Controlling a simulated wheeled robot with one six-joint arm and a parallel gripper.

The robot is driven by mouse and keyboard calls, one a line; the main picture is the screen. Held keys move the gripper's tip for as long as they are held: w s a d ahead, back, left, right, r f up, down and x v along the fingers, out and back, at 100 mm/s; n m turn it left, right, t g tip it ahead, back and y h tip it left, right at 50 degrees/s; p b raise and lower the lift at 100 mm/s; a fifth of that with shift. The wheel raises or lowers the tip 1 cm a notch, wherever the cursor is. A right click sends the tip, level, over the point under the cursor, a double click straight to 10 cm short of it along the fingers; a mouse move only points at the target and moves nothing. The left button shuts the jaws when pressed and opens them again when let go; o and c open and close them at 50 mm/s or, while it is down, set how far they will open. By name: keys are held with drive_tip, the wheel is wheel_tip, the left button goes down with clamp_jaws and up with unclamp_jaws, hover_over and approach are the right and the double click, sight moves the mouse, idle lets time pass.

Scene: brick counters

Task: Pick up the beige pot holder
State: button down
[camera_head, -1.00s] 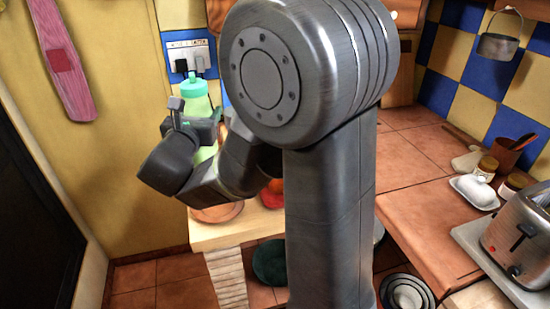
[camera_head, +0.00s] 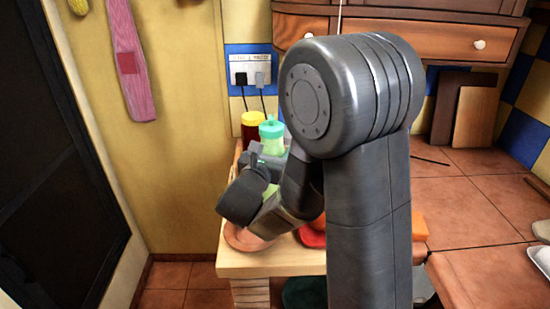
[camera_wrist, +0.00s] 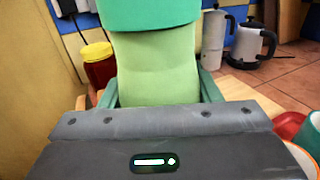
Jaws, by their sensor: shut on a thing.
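I cannot make out a beige pot holder for certain in either view. My gripper (camera_head: 264,163) is over the small wooden counter and shut on a light green bottle (camera_wrist: 158,75) with a teal cap. In the wrist view the bottle stands upright between my two teal fingers, its top cut off by the frame. In the head view the bottle (camera_head: 271,140) rises above my gripper, and its base is hidden.
A red jar with a yellow lid (camera_head: 252,127) stands behind the bottle, near the wall sockets (camera_head: 250,72). The small counter (camera_head: 270,262) also holds an orange-brown dish (camera_head: 243,238) and a red item (camera_head: 313,236). A pink item (camera_head: 130,60) hangs on the wall.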

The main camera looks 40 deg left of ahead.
drive_tip(key=shift+f, duration=0.85)
drive_tip(key=c, duration=0.9)
unclamp_jaws()
drive_tip(key=shift+f, duration=0.2)
drive_tip(key=o, duration=0.4)
drive_tip(key=shift+o, duration=0.2)
drive_tip(key=shift+r, duration=0.1)
